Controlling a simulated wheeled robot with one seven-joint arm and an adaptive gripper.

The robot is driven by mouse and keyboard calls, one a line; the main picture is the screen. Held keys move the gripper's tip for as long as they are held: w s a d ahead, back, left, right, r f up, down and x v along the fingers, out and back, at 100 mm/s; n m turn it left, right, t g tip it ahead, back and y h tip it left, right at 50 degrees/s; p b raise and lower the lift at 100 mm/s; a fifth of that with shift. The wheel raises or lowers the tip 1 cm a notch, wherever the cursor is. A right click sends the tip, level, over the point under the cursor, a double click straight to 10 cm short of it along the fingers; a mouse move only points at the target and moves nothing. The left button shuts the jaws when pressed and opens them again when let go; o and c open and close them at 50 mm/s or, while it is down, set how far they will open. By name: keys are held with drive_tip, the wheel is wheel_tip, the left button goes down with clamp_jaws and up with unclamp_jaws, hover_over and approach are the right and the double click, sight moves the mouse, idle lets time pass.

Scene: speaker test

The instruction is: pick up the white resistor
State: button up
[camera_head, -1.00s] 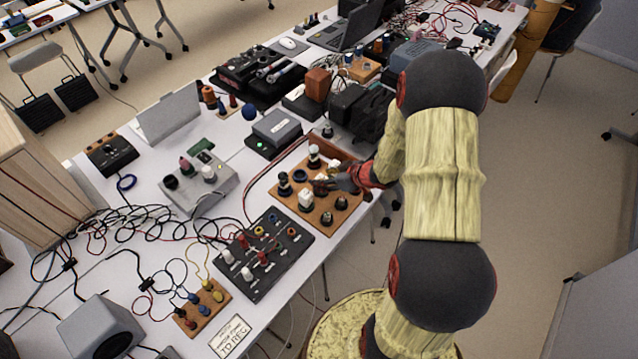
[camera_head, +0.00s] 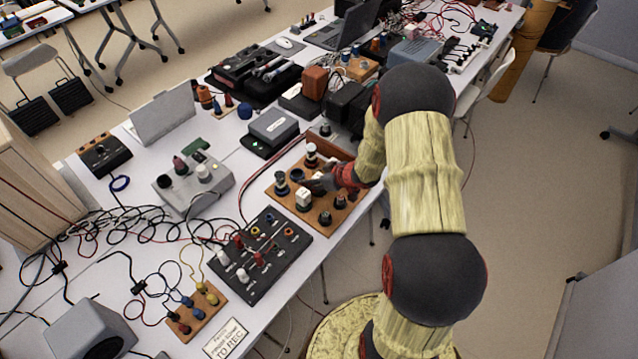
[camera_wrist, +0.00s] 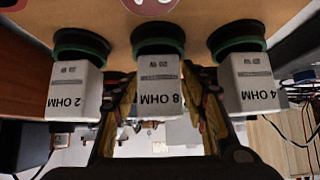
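Three white block resistors on dark round bases show in the wrist view: the 2 OHM one (camera_wrist: 74,90) at left, the 8 OHM one (camera_wrist: 159,88) in the middle and the 4 OHM one (camera_wrist: 250,85) at right. They are attached to a wooden board, seen in the head view (camera_head: 273,190). My gripper (camera_wrist: 159,100) has yellowish fingers on both sides of the 8 OHM resistor, very close to it. Whether they touch it is unclear. In the head view my gripper (camera_head: 318,184) reaches over the board from the right and partly hides the middle resistor.
A black panel with coloured posts (camera_head: 262,255) lies nearer than the board. A grey device (camera_head: 272,126) and black boxes (camera_head: 348,105) stand behind it. Tangled wires (camera_head: 120,225) cover the table's left side. The table's edge is close to the board's right.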

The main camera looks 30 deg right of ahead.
drive_tip(key=c, duration=1)
drive_tip(key=shift+r, duration=0.1)
clamp_jaws()
